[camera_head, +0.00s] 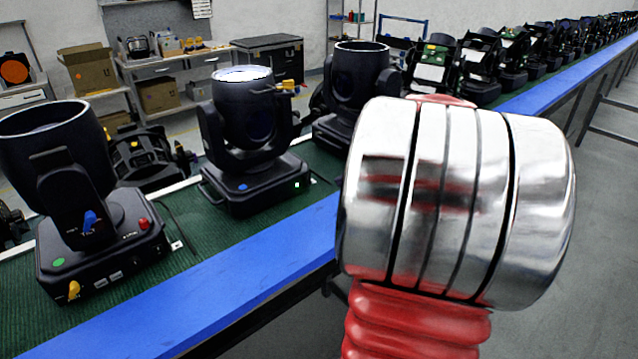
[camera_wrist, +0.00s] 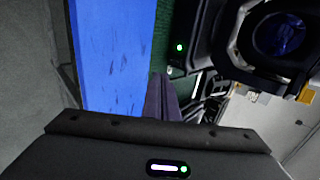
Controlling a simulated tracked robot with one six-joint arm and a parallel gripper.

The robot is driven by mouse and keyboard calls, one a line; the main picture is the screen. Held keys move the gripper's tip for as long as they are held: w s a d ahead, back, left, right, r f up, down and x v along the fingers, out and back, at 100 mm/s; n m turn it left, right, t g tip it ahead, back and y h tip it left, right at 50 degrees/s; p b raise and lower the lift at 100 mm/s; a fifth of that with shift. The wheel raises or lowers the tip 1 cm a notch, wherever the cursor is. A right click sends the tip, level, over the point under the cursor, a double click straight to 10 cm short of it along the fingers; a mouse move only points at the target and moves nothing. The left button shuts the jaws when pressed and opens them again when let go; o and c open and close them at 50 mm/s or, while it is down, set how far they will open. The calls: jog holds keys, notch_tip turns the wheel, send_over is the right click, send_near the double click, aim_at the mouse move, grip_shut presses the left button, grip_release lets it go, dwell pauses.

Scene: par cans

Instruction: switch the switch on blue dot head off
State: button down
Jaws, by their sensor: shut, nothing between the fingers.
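The blue dot head (camera_head: 245,105) is a black moving-head lamp standing upright on the green belt in the head view, with a blue dot (camera_head: 243,187) on its base. A small pale light (camera_head: 297,185) shows at the base's right; I cannot make out the switch. In the wrist view my gripper (camera_wrist: 161,78) is shut and empty, its dark fingers over the blue rail's edge. Beside them is a black lamp (camera_wrist: 285,45) with a small green light (camera_wrist: 180,47) on its base; I cannot tell which lamp. The head view does not show my fingertips.
The green dot head (camera_head: 52,165) stands left, with blue, red and yellow parts. Another black lamp (camera_head: 355,85) stands behind right, and more line the belt. A blue rail (camera_head: 225,290) edges the belt. My silver and red arm hides much of the right side.

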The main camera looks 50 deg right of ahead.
aim_at(308, 181)
jog(key=x, duration=0.9)
jog(key=shift+w+f, duration=0.15)
jog(key=shift+f, duration=0.05)
jog(key=w, duration=0.3)
jog(key=shift+w+d+f, duration=0.1)
jog(key=shift+d+f, duration=0.05)
jog(key=shift+f, duration=0.2)
jog(key=shift+w+d, duration=0.1)
jog(key=shift+w, duration=0.45)
jog(key=shift+w+f, duration=0.25)
jog(key=shift+f, duration=0.45)
